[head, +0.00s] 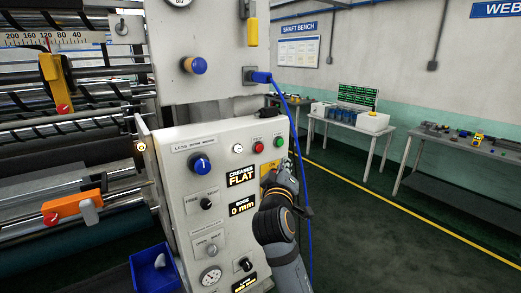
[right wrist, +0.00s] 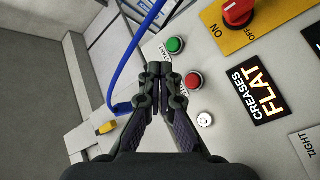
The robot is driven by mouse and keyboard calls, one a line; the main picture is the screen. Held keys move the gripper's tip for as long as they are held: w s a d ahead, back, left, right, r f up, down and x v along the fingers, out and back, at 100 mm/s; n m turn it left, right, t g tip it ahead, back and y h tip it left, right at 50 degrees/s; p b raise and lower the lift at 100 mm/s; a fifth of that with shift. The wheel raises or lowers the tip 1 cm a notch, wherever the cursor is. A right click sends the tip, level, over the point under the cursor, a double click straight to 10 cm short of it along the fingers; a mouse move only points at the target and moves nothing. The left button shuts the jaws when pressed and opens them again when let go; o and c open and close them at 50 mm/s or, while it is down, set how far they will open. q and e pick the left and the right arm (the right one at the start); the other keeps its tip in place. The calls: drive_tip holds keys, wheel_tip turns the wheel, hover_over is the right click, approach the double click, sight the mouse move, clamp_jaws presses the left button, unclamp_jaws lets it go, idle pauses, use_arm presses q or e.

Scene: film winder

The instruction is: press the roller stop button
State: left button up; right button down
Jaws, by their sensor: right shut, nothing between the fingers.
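The red stop button (head: 258,147) is on the front of the grey control panel (head: 222,150), left of the green start button (head: 278,141). In the right wrist view, the red button (right wrist: 194,81) lies just right of my right gripper's tips (right wrist: 160,68), and the green button (right wrist: 176,45) lies above them. The gripper tips partly cover the red button's label. My right gripper (head: 272,172) is shut and empty in front of the panel, below the buttons in the head view. I cannot tell its exact gap to the panel. My left gripper is not in view.
A red rotary switch (right wrist: 237,12) on a yellow plate and a small white button (right wrist: 205,119) sit near the red button. A blue cable (head: 298,140) hangs beside the panel's right edge. Rollers (head: 80,165) stand at left; open floor (head: 380,230) lies at right.

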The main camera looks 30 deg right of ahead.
drive_tip(key=shift+w+a+b, duration=0.2)
drive_tip(key=shift+w, duration=1.95)
drive_tip(key=shift+w+a+b, duration=0.15)
drive_tip(key=shift+w+b, duration=0.05)
drive_tip(key=shift+w, duration=1.95)
drive_tip(key=shift+w, duration=0.1)
drive_tip(key=shift+w, duration=0.3)
drive_tip(key=shift+w+a, duration=0.1)
drive_tip(key=shift+w, duration=0.35)
drive_tip(key=shift+s, duration=0.9)
drive_tip(key=shift+s, duration=0.1)
drive_tip(key=s, duration=0.4)
drive_tip(key=shift+s+d+p, duration=0.25)
drive_tip(key=shift+s+p, duration=0.1)
drive_tip(key=shift+p, duration=0.05)
